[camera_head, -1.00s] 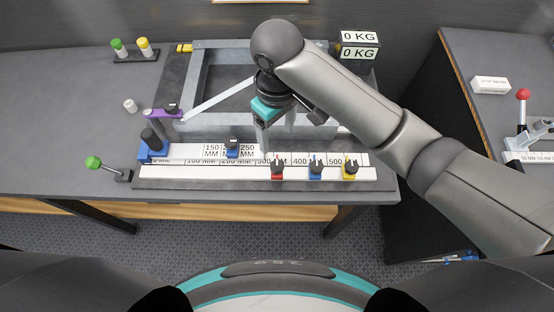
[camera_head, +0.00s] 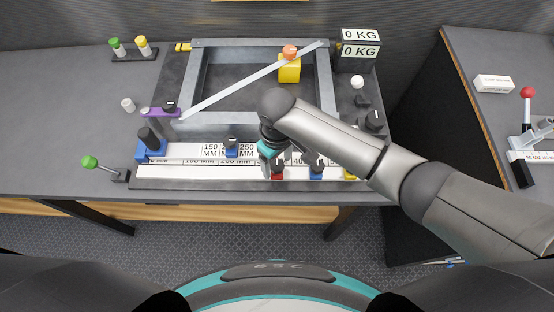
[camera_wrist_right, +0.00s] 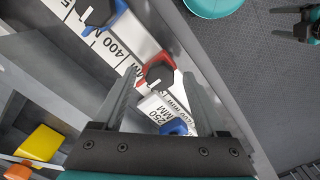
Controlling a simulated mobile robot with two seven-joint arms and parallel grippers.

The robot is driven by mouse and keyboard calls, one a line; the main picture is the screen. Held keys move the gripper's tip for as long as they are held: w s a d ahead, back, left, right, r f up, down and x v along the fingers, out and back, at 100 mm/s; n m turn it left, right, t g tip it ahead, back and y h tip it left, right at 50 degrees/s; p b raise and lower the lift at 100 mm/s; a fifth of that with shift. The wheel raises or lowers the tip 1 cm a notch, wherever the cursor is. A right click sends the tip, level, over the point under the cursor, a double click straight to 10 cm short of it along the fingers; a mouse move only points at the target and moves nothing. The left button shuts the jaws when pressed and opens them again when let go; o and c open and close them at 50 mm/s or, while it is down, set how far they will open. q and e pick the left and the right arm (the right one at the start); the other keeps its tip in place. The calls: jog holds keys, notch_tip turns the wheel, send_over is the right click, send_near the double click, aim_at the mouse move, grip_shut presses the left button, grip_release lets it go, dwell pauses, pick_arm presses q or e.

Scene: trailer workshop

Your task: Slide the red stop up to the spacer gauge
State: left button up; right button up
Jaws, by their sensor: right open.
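The red stop (camera_head: 278,175) sits on the front white scale rail, partly hidden by my right gripper (camera_head: 270,166) in the head view. In the right wrist view the red stop (camera_wrist_right: 159,70), with a black knob, lies between the two open fingers of my right gripper (camera_wrist_right: 160,76). I cannot tell whether a finger touches it. White pieces marked in MM, one reading 250 MM (camera_head: 247,150), lie left of the red stop by a blue stop (camera_head: 232,148). I cannot tell for sure which one is the spacer gauge. My left gripper is not in view.
Another blue stop (camera_head: 316,174) and a yellow stop (camera_head: 349,175) stand right of the red one. A blue block with a black knob (camera_head: 152,146) is at the rail's left end. A grey frame (camera_head: 195,85) with a diagonal bar stands behind.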

grip_shut()
dwell(0.5)
dwell(0.8)
